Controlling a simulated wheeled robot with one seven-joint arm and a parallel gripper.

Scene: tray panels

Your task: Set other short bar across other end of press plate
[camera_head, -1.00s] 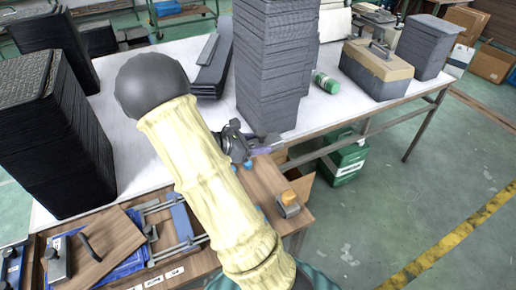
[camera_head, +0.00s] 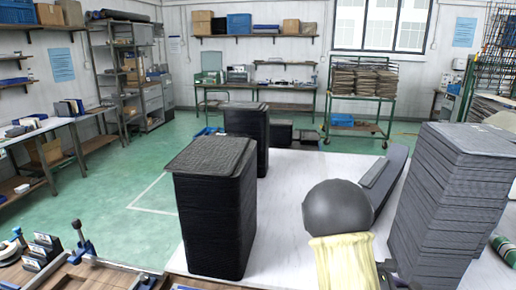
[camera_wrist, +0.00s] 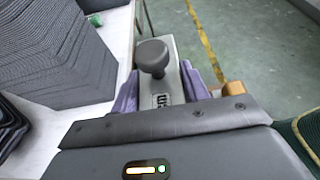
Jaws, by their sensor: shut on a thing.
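In the wrist view my gripper (camera_wrist: 160,92) has its purple fingers closed on both sides of a short grey bar (camera_wrist: 163,86). The bar has a dark round knob standing on top and dark lettering near my end. Its underside is hidden. It is held to the right of the white table. In the head view my arm hides most of the gripper. I cannot make out the press plate in either present view.
A wooden bench edge (camera_head: 75,277) at the lower left carries a long bar with blue ends (camera_head: 118,264) and small holders. Black panel stacks (camera_head: 215,215) and a tall grey stack (camera_head: 455,200) stand on the white table (camera_head: 285,235). Green floor lies beyond.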

